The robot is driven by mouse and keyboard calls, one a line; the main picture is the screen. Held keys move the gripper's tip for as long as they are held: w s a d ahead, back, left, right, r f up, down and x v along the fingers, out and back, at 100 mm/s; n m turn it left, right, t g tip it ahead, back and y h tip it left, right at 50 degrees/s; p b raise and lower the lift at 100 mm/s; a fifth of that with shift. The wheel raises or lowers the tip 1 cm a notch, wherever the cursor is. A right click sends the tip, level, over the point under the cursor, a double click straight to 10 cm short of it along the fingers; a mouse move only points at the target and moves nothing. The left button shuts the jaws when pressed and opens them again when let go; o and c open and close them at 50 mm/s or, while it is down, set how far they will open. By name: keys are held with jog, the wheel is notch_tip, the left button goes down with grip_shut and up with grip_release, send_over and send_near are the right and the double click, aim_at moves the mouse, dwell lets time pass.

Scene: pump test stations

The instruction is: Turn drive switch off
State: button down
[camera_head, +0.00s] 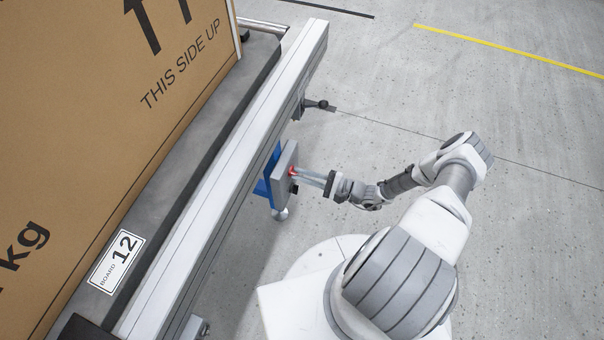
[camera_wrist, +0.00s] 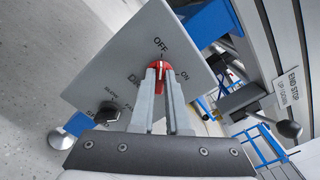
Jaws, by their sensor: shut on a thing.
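The drive switch is a red rotary knob (camera_wrist: 159,64) on a grey panel (camera_wrist: 115,65), with the labels OFF above it and ON to its upper right in the wrist view. A label starting with D is partly hidden by my fingers. My gripper (camera_wrist: 164,78) is shut on the knob, one finger on each side. A pale mark shows on the knob, but I cannot tell surely which label it points to. In the head view, the panel (camera_head: 286,172) faces my arm, and my gripper (camera_head: 300,173) reaches the small red knob (camera_head: 291,171).
The panel sits on a blue bracket (camera_head: 263,189) beside a long conveyor rail (camera_head: 225,160) that carries a large cardboard box (camera_head: 90,120). An END STOP sign (camera_wrist: 291,88) and a black knob (camera_wrist: 289,129) are right of the panel. The floor on the right is clear.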

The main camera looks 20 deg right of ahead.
dwell(0.3)
jog(key=c, duration=0.9)
grip_release()
jog(key=p+v, duration=0.2)
jog(key=v, duration=1.5)
jog(key=shift+s+d, duration=0.15)
jog(key=shift+d, duration=0.05)
